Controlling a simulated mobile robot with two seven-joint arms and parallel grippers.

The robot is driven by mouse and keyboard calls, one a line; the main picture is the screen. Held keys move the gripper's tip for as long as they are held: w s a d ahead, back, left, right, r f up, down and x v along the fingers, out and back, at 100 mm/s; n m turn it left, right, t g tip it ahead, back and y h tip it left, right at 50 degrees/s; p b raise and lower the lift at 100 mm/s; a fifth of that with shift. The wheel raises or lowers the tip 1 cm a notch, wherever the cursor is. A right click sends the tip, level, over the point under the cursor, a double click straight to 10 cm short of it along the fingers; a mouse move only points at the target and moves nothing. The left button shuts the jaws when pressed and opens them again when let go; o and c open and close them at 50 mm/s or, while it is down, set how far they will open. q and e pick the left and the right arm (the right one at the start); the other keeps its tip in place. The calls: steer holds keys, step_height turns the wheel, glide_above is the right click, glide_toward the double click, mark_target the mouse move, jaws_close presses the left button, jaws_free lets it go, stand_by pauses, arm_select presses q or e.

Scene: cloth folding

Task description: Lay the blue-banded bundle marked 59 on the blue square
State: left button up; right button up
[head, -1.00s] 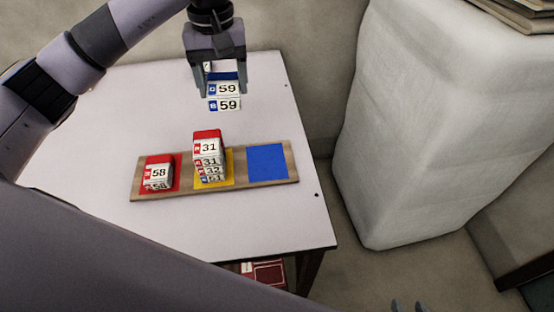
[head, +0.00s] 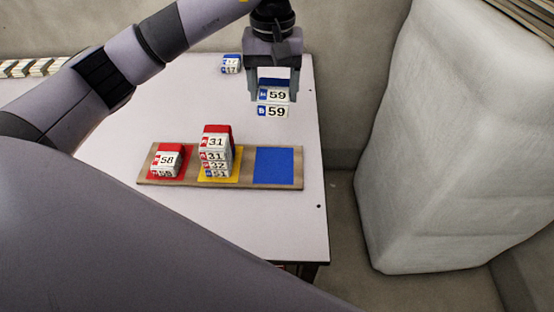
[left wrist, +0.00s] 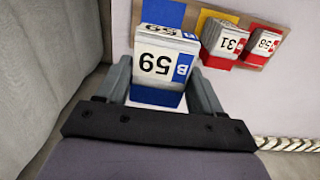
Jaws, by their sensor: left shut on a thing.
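The blue-banded bundle marked 59 (head: 274,97) is held by my left gripper (head: 273,88), which is shut on it. It hangs above the white table, behind the blue square (head: 273,165) in the head view. In the left wrist view, the bundle (left wrist: 163,62) sits between the fingers of the gripper (left wrist: 162,92), with the blue square (left wrist: 163,12) beyond it. A second 59 label shows just below the first on the held bundle. The blue square is bare, at the right end of the wooden board (head: 220,183). My right gripper is not in view.
Red-banded bundles marked 58 (head: 167,160) lie on the red square. A taller stack topped by 31 (head: 216,150) stands on the yellow square, left of the blue one. Another blue-banded bundle (head: 231,64) is at the back. A large white block (head: 440,150) stands right of the table.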

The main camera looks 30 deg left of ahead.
mark_target(274, 164)
arm_select(q)
step_height(274, 164, down, 19)
steer(key=shift+r, duration=0.1)
steer(key=o, duration=1.2)
steer(key=shift+r, duration=0.1)
step_height(274, 164, up, 12)
steer(key=shift+s, duration=0.15)
